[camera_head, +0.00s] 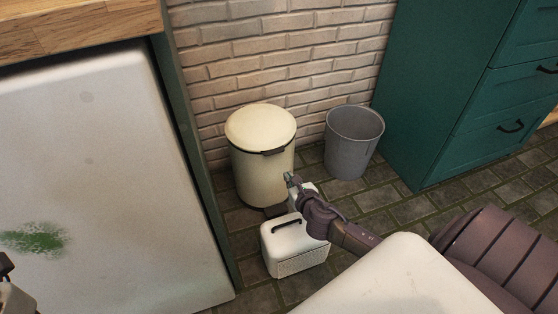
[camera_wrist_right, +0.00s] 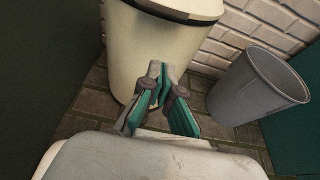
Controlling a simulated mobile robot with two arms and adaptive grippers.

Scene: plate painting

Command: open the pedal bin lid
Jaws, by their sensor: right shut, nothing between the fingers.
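The cream pedal bin (camera_head: 262,178) stands upright against the brick wall, and its lid (camera_head: 260,125) is down on the dark rim. A dark part at its base (camera_head: 275,211) may be the pedal, but it is partly hidden. My right gripper (camera_head: 290,179) is shut and empty, in front of the bin's lower right side. In the right wrist view the gripper (camera_wrist_right: 162,72) points at the cream bin body (camera_wrist_right: 155,50); whether it touches cannot be told. Part of what seems my left gripper (camera_head: 5,265) shows at the left edge; its jaws cannot be made out.
A grey open bin (camera_head: 352,143) stands right of the pedal bin. A white box with a black handle (camera_head: 292,247) is on the tiled floor below my right gripper. A white panel (camera_head: 90,170) under a wooden top bounds the left; a teal cabinet (camera_head: 440,80) bounds the right.

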